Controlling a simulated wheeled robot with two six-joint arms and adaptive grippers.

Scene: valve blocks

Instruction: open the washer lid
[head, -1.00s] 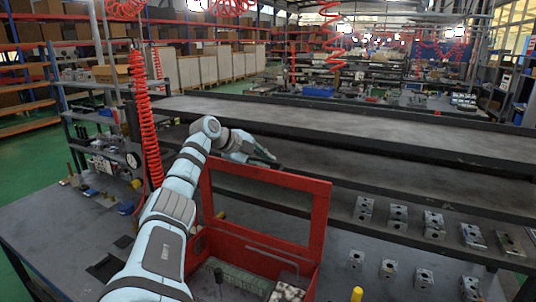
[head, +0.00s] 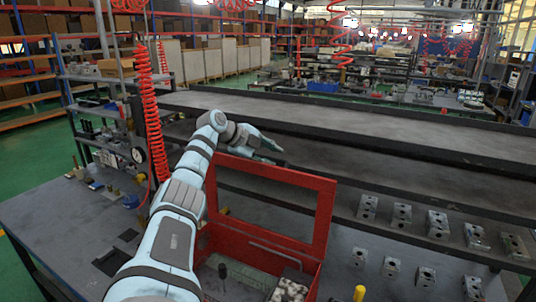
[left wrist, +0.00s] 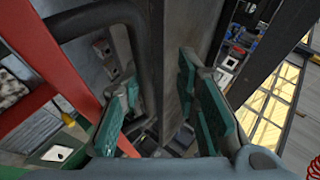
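The washer is a red open-topped box (head: 312,268) at the front middle of the head view. Its lid, a red rectangular frame (head: 324,215) around a see-through middle, stands raised at the back of the box. My left arm reaches past the lid's left side. My left gripper (head: 272,152) is behind the lid's top edge, and its fingers are small there. In the left wrist view, the teal finger pads of the left gripper (left wrist: 160,110) are wide apart, with no held object visible. A red bar of the lid (left wrist: 45,50) runs past at the left. My right gripper is not in view.
A long dark shelf bench (head: 400,145) stands behind the washer, close to the left gripper. Several metal valve blocks (head: 438,224) lie at the right. A yellow knob (head: 359,293) is at the front. A coiled red hose (head: 152,120) hangs left of the arm.

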